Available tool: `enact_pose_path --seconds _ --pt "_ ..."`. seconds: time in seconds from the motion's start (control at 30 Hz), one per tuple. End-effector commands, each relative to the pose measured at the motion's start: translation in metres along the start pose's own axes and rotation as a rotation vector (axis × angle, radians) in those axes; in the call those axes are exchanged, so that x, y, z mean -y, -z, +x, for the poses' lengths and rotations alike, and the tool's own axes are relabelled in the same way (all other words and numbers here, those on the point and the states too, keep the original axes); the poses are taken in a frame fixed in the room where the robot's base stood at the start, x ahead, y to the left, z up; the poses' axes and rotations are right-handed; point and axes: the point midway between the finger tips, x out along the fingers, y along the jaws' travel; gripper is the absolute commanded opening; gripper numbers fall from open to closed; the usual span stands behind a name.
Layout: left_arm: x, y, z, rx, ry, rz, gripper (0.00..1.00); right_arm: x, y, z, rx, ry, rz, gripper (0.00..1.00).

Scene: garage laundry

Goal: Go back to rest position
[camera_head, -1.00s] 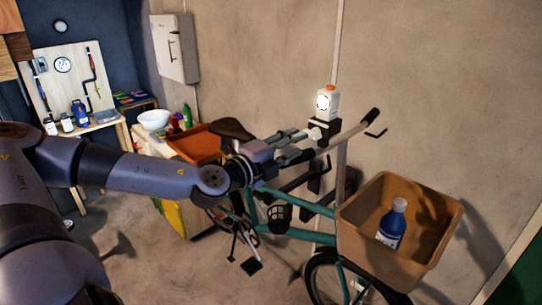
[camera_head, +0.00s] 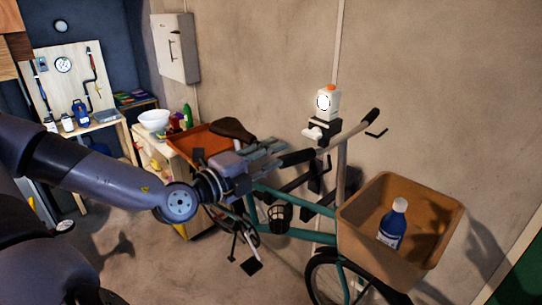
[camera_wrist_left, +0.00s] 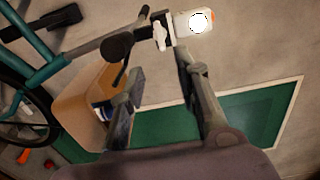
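My left gripper (camera_head: 282,148) is in the middle of the head view, in front of the bicycle's handlebar. Its fingers also show in the left wrist view (camera_wrist_left: 161,64), spread apart with nothing between them. A white lamp-like device (camera_head: 327,103) with an orange top and a bright round face sits on a black mount above the handlebar, to the right of the gripper and apart from it. It shows beyond the fingers in the wrist view (camera_wrist_left: 195,23). My right gripper is in neither view.
The teal bicycle (camera_head: 290,232) stands along the wall. Its brown front basket (camera_head: 365,225) holds a blue bottle (camera_head: 392,226). Bare floor shows at lower left.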

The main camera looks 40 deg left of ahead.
Motion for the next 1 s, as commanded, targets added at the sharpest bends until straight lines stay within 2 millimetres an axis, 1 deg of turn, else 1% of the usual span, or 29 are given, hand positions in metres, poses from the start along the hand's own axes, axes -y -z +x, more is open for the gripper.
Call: enact_pose_path --seconds 0.37,0.47,0.53,0.67,0.77,0.87,1.0 --pt "0.0 0.0 0.0 0.0 0.0 -0.001 0.3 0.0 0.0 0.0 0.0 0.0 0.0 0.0" --pt "-0.005 0.004 0.002 -0.002 0.0 -0.02 0.3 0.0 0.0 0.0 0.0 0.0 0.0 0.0" --pt "-0.014 0.012 0.006 -0.003 0.001 -0.059 0.3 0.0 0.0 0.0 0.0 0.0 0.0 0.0" --pt "-0.042 0.033 0.014 0.016 -0.003 -0.185 0.3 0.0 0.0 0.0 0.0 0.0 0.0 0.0" --pt "-0.068 0.048 0.017 0.06 -0.019 -0.303 0.3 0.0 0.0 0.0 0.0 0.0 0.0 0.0" --pt "-0.097 0.06 0.016 0.122 -0.051 -0.418 0.3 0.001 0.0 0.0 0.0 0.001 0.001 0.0" --pt "-0.14 0.073 0.007 0.234 -0.125 -0.575 0.3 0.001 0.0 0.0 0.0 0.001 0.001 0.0"
